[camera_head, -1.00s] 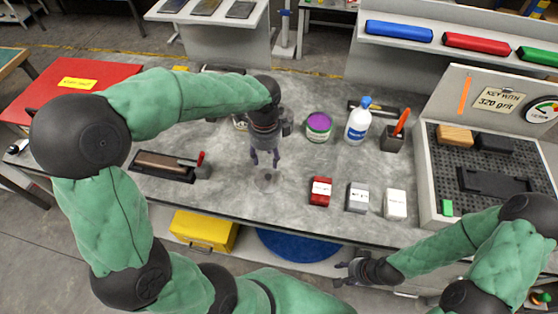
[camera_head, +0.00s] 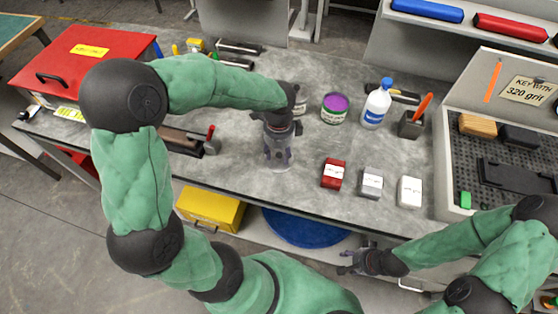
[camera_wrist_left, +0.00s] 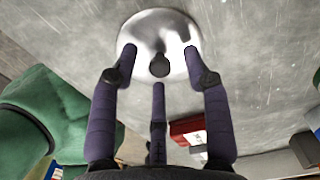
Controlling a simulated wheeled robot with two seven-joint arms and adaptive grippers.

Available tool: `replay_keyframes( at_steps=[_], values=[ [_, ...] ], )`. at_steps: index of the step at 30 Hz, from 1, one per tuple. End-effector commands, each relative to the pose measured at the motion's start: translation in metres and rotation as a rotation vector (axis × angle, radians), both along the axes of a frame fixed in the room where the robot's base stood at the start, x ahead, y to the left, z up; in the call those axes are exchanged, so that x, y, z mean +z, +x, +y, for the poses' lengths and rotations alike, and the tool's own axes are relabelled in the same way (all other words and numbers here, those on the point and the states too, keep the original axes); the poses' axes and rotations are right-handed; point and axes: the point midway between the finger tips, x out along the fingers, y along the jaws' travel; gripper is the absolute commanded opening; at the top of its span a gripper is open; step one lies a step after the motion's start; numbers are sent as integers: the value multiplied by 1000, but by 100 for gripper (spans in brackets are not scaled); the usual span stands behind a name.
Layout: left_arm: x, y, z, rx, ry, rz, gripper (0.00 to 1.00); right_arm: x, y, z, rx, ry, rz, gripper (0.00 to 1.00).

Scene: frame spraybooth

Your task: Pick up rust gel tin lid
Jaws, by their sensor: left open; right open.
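A silver round lid with a dark knob (camera_wrist_left: 160,20) lies on the grey bench and fills the top middle of the left wrist view. In the head view only its edge (camera_head: 280,168) shows under my left gripper (camera_head: 278,158), which hides the rest. My left gripper, also in the left wrist view (camera_wrist_left: 160,62), is open and points down, its purple fingers spread around the knob and over the lid. I cannot tell whether they touch it. My right gripper (camera_head: 350,262) is open and empty, in front of the bench edge.
A purple-topped tin (camera_head: 335,108), a white-and-blue bottle (camera_head: 376,105) and a dark holder (camera_head: 411,126) stand behind to the right. Red (camera_head: 333,173), grey (camera_head: 371,183) and white (camera_head: 409,192) boxes stand right of the lid. A red toolbox (camera_head: 85,60) is at the left.

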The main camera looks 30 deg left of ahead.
Motion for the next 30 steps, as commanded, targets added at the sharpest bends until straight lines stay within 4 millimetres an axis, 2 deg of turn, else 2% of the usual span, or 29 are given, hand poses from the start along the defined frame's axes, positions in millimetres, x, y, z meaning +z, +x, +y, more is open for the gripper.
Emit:
replay_keyframes(
  at_steps=[1,3,9,14,15,30],
  values=[
    [-8,0,0,0,0,1,48,-4,0,0,0,0,0,45],
    [-11,0,0,0,0,-1,48,-5,0,0,0,0,0,45],
    [-10,0,0,1,0,-2,48,-3,0,0,0,0,0,45],
    [-9,0,0,1,0,-2,3,-3,0,0,0,0,0,45],
    [-9,0,0,1,0,-2,0,-3,0,0,0,0,0,45],
    [-6,1,-1,1,0,-2,0,0,0,0,0,0,0,45]
  ],
)
